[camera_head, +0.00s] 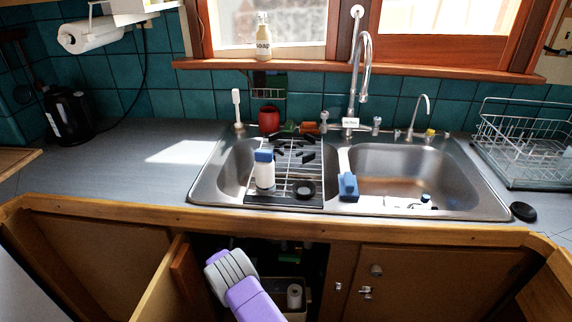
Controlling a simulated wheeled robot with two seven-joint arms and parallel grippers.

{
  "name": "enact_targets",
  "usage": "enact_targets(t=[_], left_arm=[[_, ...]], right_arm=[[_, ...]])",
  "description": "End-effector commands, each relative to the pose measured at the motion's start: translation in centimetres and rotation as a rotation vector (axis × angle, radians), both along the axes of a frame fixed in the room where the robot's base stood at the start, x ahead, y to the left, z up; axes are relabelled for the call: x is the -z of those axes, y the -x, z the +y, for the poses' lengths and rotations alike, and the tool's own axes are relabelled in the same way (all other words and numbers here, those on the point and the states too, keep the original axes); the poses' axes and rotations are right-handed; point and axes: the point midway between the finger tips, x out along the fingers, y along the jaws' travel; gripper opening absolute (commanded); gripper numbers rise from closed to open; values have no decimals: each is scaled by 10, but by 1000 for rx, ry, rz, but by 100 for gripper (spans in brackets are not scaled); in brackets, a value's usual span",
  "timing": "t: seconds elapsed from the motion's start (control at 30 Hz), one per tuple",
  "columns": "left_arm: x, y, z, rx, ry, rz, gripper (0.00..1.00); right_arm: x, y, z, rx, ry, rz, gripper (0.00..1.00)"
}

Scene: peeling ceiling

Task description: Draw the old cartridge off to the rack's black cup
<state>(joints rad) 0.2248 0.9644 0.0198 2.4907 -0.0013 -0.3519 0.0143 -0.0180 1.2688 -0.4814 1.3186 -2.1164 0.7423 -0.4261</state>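A small round black cup (304,189) sits at the front right of the wire rack (283,192) over the left sink basin. A white bottle-like cylinder with a blue cap (264,172) stands upright on the rack, left of the cup. A white cylinder (294,296) shows inside the dark open cabinet under the sink. I cannot tell which of these, if any, is the old cartridge. My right gripper (227,272) is at the grey end of my purple arm, low in front of the open cabinet. Its fingertips are not clear. My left gripper is not in view.
The wooden counter edge (300,228) lies above my arm. An open cabinet door (165,283) stands left of it, a closed door (405,285) right. The left counter (110,165) is mostly clear.

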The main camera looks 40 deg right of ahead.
Motion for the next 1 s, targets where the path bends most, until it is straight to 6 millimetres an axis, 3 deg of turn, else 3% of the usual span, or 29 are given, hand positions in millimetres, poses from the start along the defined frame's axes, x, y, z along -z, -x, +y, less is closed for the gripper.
enact_targets(t=[0.03,0.3,1.0], left_arm=[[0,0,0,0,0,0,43],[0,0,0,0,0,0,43],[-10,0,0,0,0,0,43]], right_arm=[[0,0,0,0,0,0,61],[0,0,0,0,0,0,20],[0,16,19,0,1,0,19]])
